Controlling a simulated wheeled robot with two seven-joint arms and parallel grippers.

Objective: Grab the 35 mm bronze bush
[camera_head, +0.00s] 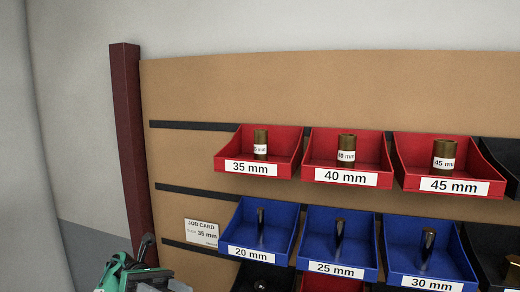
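The 35 mm bronze bush (261,136) stands upright in the red bin (231,158) marked "35 mm", at the left end of the upper row. It is a brown-bronze cylinder with a white label on its side. The job card (202,232) on the board at lower left also reads 35 mm. Neither of my grippers shows in the head view.
Red bins marked 40 mm (313,158) and 45 mm (405,160) hold similar bushes. Blue bins below hold slimmer bushes (340,235). Black bins stand at right. A dark red post (128,140) edges the board. A green object (122,272) is cut off at lower left.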

